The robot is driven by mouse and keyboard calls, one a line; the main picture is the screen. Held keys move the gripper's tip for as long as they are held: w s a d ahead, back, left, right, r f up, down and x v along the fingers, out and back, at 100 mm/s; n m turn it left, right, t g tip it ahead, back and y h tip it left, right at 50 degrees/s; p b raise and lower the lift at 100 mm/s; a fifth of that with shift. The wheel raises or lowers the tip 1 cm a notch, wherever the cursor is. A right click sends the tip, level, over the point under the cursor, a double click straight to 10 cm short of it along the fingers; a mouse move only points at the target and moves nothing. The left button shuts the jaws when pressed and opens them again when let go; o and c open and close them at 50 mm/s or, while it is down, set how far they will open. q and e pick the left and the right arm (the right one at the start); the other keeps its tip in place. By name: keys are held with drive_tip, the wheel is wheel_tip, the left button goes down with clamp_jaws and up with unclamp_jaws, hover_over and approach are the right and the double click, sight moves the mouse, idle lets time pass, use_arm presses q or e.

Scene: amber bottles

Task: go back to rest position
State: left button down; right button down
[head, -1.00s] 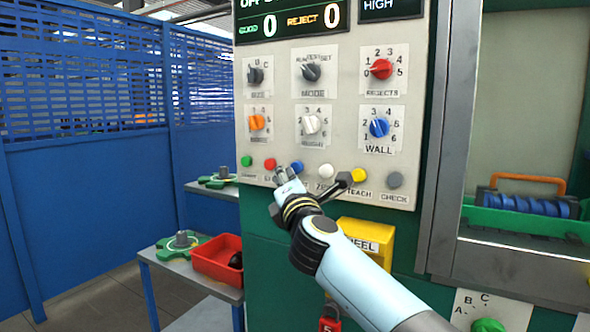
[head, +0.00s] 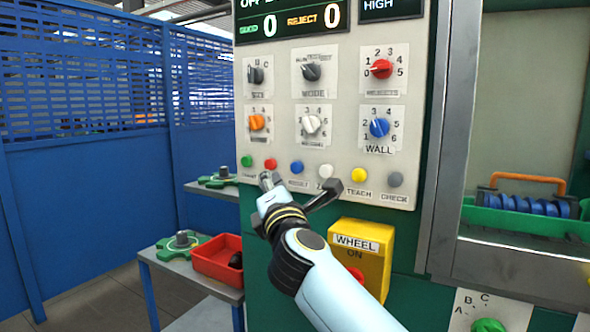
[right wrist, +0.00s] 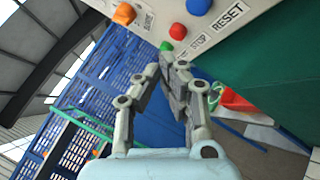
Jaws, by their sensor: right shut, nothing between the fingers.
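My right gripper (head: 268,181) is in front of the lower edge of the machine's control panel (head: 347,55), below the row of coloured buttons. Its fingers are together with nothing between them. In the right wrist view the shut fingers (right wrist: 176,68) point toward the panel's lower edge, near the green button (right wrist: 167,46) and the STOP and RESET labels. My left gripper is not in view.
The panel carries several knobs, including a red knob (head: 381,68). A yellow WHEEL box (head: 373,243) sits below it, partly behind my right arm. A red bin (head: 219,268) stands on a low shelf at left. A blue fence (head: 80,200) stands behind.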

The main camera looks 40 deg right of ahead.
idle(0.4)
drive_tip(key=s+f+n+g+y+b, duration=0.1)
drive_tip(key=s+f+n+g+b, duration=0.2)
drive_tip(key=f, duration=1)
drive_tip(key=s+f+n+y+b, duration=0.15)
drive_tip(key=f+n, duration=0.35)
drive_tip(key=f, duration=0.9)
drive_tip(key=s+a+f+n+g+y+b, duration=0.1)
drive_tip(key=s+f+n+g+y, duration=0.1)
drive_tip(key=s+f+n, duration=0.8)
drive_tip(key=s+a+f+n+g+y+b, duration=0.2)
drive_tip(key=s+f+n, duration=0.3)
drive_tip(key=f, duration=1)
drive_tip(key=s+a+f+n+g, duration=0.1)
drive_tip(key=s+f+n+g, duration=0.4)
drive_tip(key=s+f+n, duration=0.85)
drive_tip(key=s+f+n+g, duration=0.3)
drive_tip(key=s+n, duration=0.5)
drive_tip(key=s, duration=0.3)
drive_tip(key=s+d+f+n+g+b, duration=0.1)
drive_tip(key=s+f+n+g, duration=0.2)
drive_tip(key=s+n, duration=0.5)
drive_tip(key=s+f, duration=0.1)
drive_tip(key=s, duration=0.2)
drive_tip(key=shift+f+y, duration=0.15)
drive_tip(key=shift+y, duration=0.2)
